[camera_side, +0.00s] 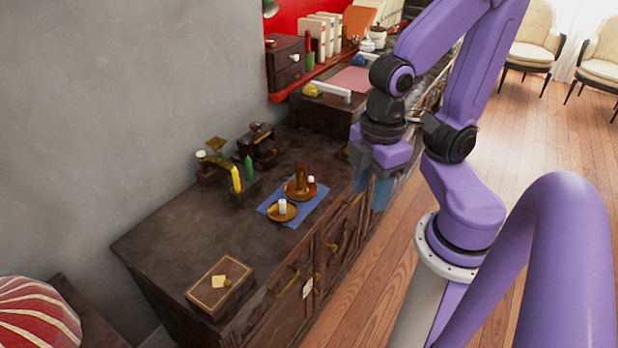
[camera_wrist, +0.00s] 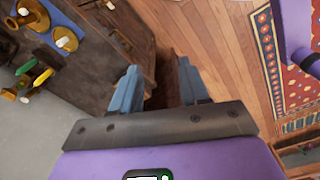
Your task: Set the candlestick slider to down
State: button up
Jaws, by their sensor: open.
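A brass candlestick (camera_side: 300,190) with a saucer base and an upright brown-gold tube stands on a blue cloth (camera_side: 318,212) on the dark cabinet. A small pale knob (camera_side: 311,180) shows at its right; I cannot tell the slider's exact height. It also shows at the top left of the wrist view (camera_wrist: 30,14). A second brass dish (camera_side: 282,217) with a short white candle stands in front of it. My gripper (camera_side: 372,190) is open and empty, to the right of the candlestick near the cabinet's front edge. In the wrist view its two blue-grey fingers (camera_wrist: 158,78) are apart, with nothing between them.
Yellow and green candles (camera_side: 236,180) stand behind the candlesticks. A wooden box (camera_side: 220,287) lies at the cabinet's near end. Handles (camera_side: 288,281) stick out from the cabinet front. Wooden floor (camera_side: 372,290) is clear in front. A wall (camera_side: 100,110) stands behind.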

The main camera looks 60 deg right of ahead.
jog(key=w+d+f+m+t, duration=0.1)
jog(key=w+d+f, duration=0.15)
jog(key=w, duration=0.55)
jog(key=m+t+y, duration=0.2)
jog(key=m+t, duration=0.8)
jog(key=t, duration=0.2)
send_near(312, 177)
jog(key=x, duration=0.8)
jog(key=shift+w+f, duration=0.15)
jog(key=shift+w, duration=0.2)
jog(key=shift+f, duration=0.1)
grip_shut()
